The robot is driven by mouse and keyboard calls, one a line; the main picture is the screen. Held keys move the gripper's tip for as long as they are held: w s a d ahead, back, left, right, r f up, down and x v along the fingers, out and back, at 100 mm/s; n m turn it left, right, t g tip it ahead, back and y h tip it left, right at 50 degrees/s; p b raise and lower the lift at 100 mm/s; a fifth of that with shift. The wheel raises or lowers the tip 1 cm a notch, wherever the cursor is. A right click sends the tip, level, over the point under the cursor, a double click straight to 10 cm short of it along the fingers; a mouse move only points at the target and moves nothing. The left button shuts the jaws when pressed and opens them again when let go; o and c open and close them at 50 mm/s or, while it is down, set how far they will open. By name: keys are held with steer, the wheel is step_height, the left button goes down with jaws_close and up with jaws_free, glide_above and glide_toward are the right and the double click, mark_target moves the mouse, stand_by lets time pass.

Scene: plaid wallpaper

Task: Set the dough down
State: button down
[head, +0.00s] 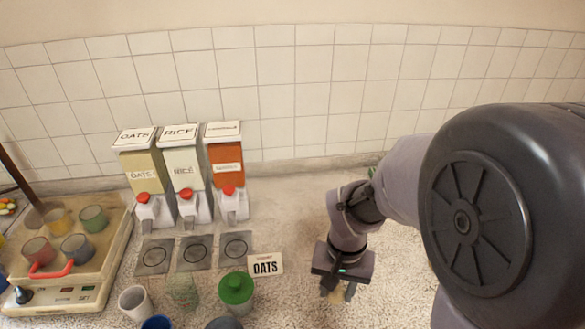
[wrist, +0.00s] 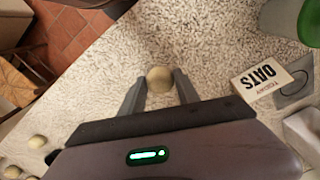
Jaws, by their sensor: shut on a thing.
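The dough is a small pale tan ball (wrist: 159,79) in the wrist view, between the fingertips of my gripper (wrist: 160,88). The fingers close in on it from both sides. Behind it is the speckled countertop (wrist: 200,45); I cannot tell whether the ball touches it. In the head view my gripper (head: 338,291) points down over the counter, right of the OATS card. The dough is hard to make out there.
A white OATS card (head: 266,265) and a green-lidded jar (head: 236,289) stand left of my gripper. Oats, rice and orange-filled dispensers (head: 181,170) stand at the back left. Several pale balls (wrist: 37,142) lie at the lower left of the wrist view. The counter edge (wrist: 75,70) is nearby.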

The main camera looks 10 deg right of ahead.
steer(key=w, duration=0.2)
steer(key=w+a, duration=0.1)
steer(key=shift+w+f, duration=0.15)
steer(key=shift+f, duration=0.15)
step_height(320, 180, down, 4)
steer(key=b, duration=0.2)
steer(key=shift+r+b, duration=0.15)
steer(key=shift+b, duration=0.2)
steer(key=shift+r, duration=0.2)
steer(key=c, duration=1.3)
jaws_free()
steer(key=shift+f, duration=0.2)
steer(key=o, duration=0.4)
steer(key=shift+r, duration=0.1)
steer(key=shift+r, duration=0.1)
